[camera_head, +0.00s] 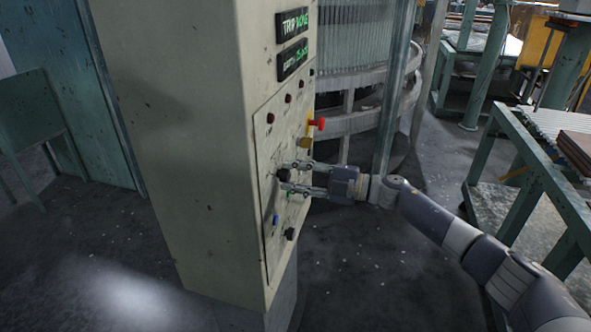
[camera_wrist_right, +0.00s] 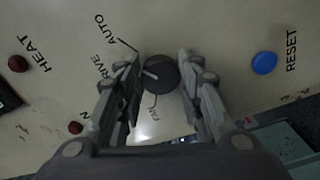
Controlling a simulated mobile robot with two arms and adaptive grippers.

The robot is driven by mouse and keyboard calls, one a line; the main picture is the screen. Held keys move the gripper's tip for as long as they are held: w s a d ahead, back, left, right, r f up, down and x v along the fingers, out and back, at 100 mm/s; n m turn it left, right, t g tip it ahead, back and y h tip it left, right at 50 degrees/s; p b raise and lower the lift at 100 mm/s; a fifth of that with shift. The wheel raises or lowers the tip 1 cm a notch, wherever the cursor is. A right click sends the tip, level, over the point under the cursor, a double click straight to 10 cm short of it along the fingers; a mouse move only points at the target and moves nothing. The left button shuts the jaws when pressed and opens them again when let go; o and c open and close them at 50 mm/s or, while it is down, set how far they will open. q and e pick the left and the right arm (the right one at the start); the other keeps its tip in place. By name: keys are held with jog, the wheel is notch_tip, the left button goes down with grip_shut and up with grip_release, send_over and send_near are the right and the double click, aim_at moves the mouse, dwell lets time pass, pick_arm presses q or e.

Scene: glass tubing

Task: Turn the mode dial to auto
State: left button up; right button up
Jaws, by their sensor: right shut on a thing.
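The mode dial is a round black knob (camera_wrist_right: 160,74) with a pale pointer line, on the panel of the cream cabinet. It also shows as a dark knob (camera_head: 283,175) in the head view. My right gripper (camera_head: 284,176) reaches in from the right and is shut on the dial, with one finger on each side of it (camera_wrist_right: 161,76). In the wrist view the label AUTO (camera_wrist_right: 119,29) is at the dial's upper left, with a tick line by it. The pointer line lies toward the dial's left. Part of another label is hidden behind the left finger. My left gripper is not in view.
A blue RESET button (camera_wrist_right: 264,63) is right of the dial in the wrist view. A red knob (camera_head: 318,124) and a yellow part (camera_head: 305,144) stick out above my gripper. A black knob (camera_head: 290,234) sits low on the panel. A green-framed table (camera_head: 535,150) stands at right.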

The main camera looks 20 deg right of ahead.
jog(key=shift+m+p, duration=0.3)
jog(key=shift+m, duration=0.3)
jog(key=o, duration=1.1)
jog(key=shift+c, duration=0.2)
jog(key=shift+d, duration=0.1)
jog(key=v, duration=1.1)
jog(key=shift+s+d, duration=0.25)
jog(key=shift+d, duration=0.05)
